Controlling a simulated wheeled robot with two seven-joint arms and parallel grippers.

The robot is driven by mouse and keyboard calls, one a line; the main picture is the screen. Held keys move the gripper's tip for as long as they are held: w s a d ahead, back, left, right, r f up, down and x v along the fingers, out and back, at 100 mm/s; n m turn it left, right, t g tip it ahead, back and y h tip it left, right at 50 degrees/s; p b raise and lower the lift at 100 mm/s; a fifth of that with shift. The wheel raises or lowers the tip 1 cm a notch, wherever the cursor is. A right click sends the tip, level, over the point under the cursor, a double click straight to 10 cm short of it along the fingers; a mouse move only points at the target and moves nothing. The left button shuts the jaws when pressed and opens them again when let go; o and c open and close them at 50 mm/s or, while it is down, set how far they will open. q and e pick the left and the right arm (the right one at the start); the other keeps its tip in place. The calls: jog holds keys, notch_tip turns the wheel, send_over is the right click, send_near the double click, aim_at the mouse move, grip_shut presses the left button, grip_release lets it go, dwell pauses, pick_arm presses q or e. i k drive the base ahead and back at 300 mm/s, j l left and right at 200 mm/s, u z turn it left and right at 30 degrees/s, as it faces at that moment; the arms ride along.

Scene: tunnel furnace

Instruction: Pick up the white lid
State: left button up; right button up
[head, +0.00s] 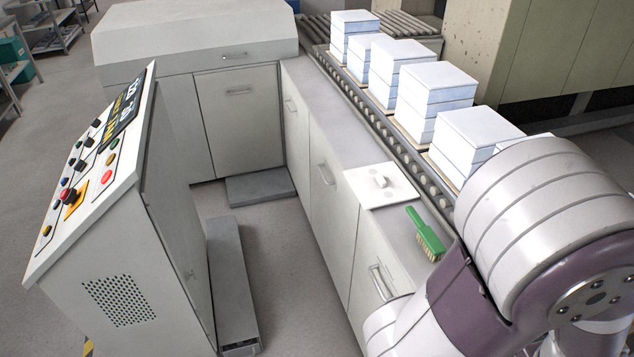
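The white lid (398,190) is a flat square plate with a small raised knob (381,181) near its middle. It lies flat on the grey counter top, beside the roller conveyor. Nothing is on top of it. My arm fills the lower right of the head view, to the right of and below the lid. Its gripper is outside the picture. My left gripper and arm do not show.
A green brush (425,233) lies just in front of the lid. Stacked white boxes (437,98) stand along the roller conveyor (384,124) behind it. A slanted control panel (95,165) stands at left. The counter (322,120) beyond the lid is clear.

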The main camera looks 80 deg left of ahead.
aim_at(376, 185)
jog(key=u, duration=2.4)
jog(key=z, duration=0.35)
jog(key=i+j+z, duration=0.2)
jog(key=z, duration=0.3)
jog(key=i+j+z, duration=0.15)
jog(key=j+z, duration=0.3)
jog(key=i+j+z, duration=0.15)
jog(key=z, duration=0.35)
jog(key=j, duration=0.65)
jog(key=i+j+z, duration=0.15)
jog(key=j, duration=0.5)
